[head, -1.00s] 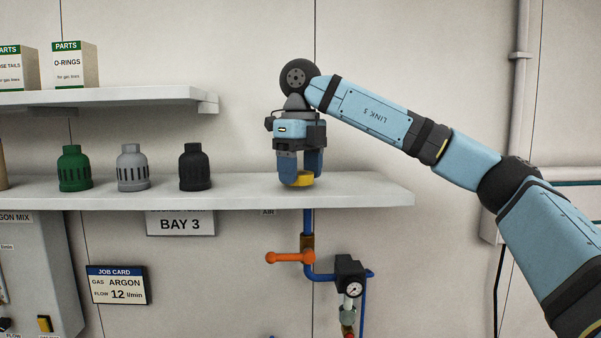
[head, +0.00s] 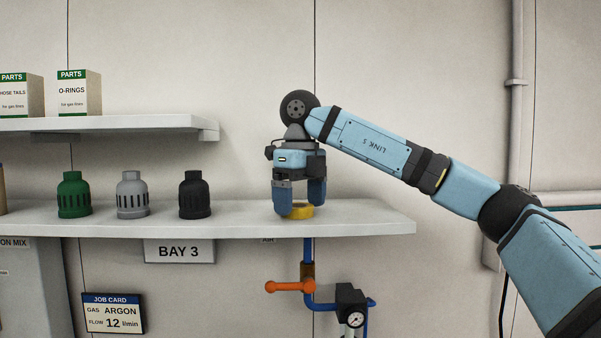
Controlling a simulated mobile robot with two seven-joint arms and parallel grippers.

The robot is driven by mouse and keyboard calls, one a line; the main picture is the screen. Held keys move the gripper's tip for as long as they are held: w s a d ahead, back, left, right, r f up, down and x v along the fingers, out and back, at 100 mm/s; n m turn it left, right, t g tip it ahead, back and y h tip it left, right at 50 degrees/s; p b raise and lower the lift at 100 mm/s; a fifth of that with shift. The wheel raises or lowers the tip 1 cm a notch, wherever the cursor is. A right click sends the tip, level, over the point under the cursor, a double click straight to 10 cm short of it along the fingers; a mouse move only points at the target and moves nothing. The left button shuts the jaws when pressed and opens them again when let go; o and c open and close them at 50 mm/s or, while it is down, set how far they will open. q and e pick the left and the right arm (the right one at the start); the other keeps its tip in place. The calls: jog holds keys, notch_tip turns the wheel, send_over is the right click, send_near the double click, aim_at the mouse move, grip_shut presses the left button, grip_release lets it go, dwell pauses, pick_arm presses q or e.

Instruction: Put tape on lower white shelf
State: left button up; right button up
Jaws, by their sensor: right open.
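A yellow roll of tape (head: 299,213) lies flat on the lower white shelf (head: 365,222), right of the bottle-like caps. My right gripper (head: 299,203) points straight down over the tape with its two blue fingers open, one toward each side of it. The fingers partly hide the tape, and I cannot tell whether they touch it. My left gripper is not in the view.
Green (head: 74,194), grey (head: 132,195) and black (head: 195,195) slotted caps stand left of the tape. An upper shelf (head: 140,124) holds two parts boxes, one marked O-rings (head: 79,93). The shelf's right end is clear. Below are an orange-handled valve (head: 290,287) and a gauge (head: 355,320).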

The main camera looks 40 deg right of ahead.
notch_tip(320, 180, up, 12)
jog(key=shift+f, duration=0.15)
dwell(0.3)
dwell(0.4)
jog(key=shift+f, duration=0.1)
